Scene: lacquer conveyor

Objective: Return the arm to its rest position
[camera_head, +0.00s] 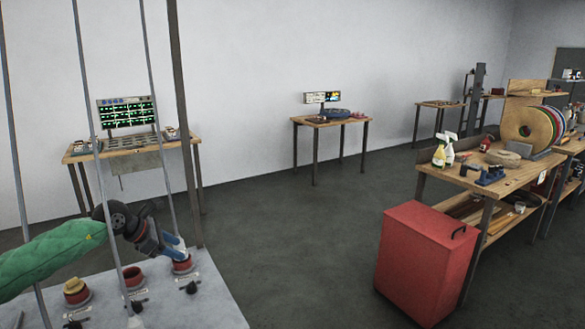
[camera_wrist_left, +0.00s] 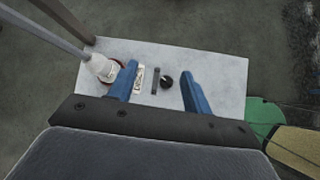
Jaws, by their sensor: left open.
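My left arm, in a green sleeve, comes in from the left in the head view. Its left gripper (camera_head: 176,250) has blue fingers and reaches over a pale panel (camera_head: 218,302) at the lower left, close to the rightmost red round holder (camera_head: 183,268). In the left wrist view the open left gripper (camera_wrist_left: 160,76) has its fingers apart, with a black knob (camera_wrist_left: 167,83) on the panel seen between them. A white object (camera_wrist_left: 102,68) stands in a round holder beside the left finger; I cannot tell whether they touch. My right gripper is not in view.
Another red holder (camera_head: 133,277) and one with a yellowish piece (camera_head: 74,289) are on the panel. Thin grey rods and a dark post (camera_head: 183,120) rise around the arm. A red cabinet (camera_head: 420,262) stands by a workbench at right. Open floor lies between.

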